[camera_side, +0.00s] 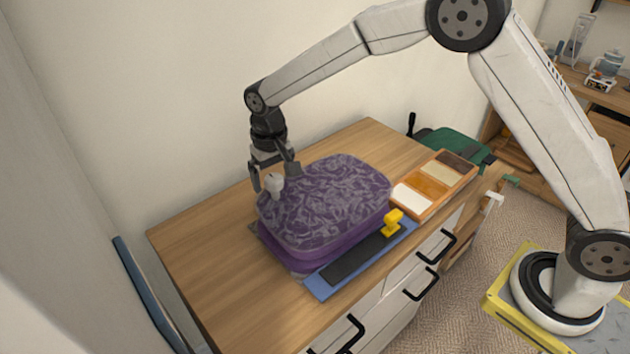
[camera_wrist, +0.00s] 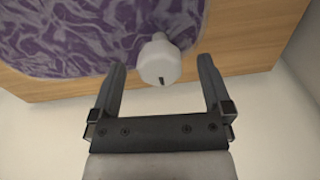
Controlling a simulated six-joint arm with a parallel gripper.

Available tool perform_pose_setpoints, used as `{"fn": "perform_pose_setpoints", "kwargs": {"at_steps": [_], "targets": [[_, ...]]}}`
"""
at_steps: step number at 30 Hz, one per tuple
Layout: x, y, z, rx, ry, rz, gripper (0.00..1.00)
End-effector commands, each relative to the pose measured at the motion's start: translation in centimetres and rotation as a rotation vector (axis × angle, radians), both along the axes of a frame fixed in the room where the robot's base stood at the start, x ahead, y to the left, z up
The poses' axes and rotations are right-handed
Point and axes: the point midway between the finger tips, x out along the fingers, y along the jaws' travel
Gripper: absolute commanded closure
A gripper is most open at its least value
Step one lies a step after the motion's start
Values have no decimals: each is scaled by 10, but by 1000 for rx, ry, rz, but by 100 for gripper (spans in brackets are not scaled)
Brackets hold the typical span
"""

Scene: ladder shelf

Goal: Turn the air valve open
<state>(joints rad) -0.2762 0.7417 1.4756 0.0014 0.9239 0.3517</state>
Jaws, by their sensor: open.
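A purple patterned padded bag (camera_side: 325,205) lies on the wooden top of a cabinet. A small white round knob, the air valve (camera_side: 273,184), sticks out near the bag's left end; in the wrist view the valve (camera_wrist: 159,61) is a white cap with a small dark slot in its face. My gripper (camera_side: 272,182) is at the valve and points down at it. In the wrist view my gripper (camera_wrist: 163,75) is open, with one finger on each side of the valve and a gap on both sides. I cannot tell the valve's turn angle for sure.
A blue board with a black strip (camera_side: 355,262) and a yellow piece (camera_side: 392,222) lies along the bag's front edge. An orange tray with coloured sections (camera_side: 435,184) stands to the right. A green bag (camera_side: 455,143) is behind it. The cabinet top (camera_side: 190,258) is clear at left.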

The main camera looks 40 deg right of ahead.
Motion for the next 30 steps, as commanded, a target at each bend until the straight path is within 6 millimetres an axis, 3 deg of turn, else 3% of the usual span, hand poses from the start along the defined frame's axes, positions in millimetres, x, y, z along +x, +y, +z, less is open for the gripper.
{"fn": "perform_pose_setpoints", "kwargs": {"at_steps": [30], "targets": [[0,0,64,1,-2,1,0]]}}
